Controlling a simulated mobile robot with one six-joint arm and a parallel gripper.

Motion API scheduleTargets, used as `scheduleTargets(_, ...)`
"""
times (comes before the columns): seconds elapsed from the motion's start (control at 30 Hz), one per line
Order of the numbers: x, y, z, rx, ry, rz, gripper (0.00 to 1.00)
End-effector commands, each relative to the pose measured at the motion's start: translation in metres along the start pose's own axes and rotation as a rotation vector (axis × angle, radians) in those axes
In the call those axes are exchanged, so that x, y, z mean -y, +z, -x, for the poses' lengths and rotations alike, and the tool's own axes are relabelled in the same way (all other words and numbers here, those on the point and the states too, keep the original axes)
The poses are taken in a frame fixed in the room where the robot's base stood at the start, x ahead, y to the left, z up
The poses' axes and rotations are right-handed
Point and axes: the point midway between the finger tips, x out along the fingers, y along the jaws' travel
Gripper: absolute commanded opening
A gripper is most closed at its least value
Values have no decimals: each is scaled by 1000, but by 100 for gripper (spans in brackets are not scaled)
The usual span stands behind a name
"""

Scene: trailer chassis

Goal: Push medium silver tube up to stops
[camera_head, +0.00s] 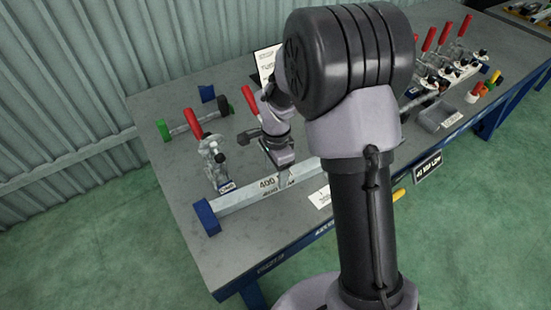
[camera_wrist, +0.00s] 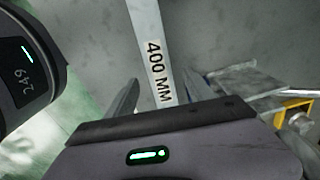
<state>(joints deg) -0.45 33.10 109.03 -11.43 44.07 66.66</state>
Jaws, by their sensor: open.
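A silver square tube labelled 400 MM (camera_head: 240,195) lies on the grey workbench. It also shows in the wrist view (camera_wrist: 147,25), running down between my fingers. My gripper (camera_head: 284,172) is open over the tube beside its label; in the wrist view the fingers (camera_wrist: 163,97) stand on either side of it. I cannot tell whether they touch it. A blue block (camera_head: 207,217) is at the tube's near left end. A toggle clamp with a red handle (camera_head: 194,124) stands behind the tube. My arm hides the tube's right part.
The workbench (camera_head: 185,180) stands by a corrugated wall. Another red handle (camera_head: 250,101) is near my wrist. Several red-handled clamps (camera_head: 444,36) stand at the right. The front left bench top is clear.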

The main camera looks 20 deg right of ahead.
Motion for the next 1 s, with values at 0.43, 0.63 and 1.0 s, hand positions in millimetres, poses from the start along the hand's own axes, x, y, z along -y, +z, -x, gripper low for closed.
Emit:
scheduleTargets(0.43,0,0,-42,0,-1,1,62)
scheduleTargets(0.63,0,0,-42,0,-1,1,44)
scheduleTargets(1.0,0,0,-42,0,-1,1,0)
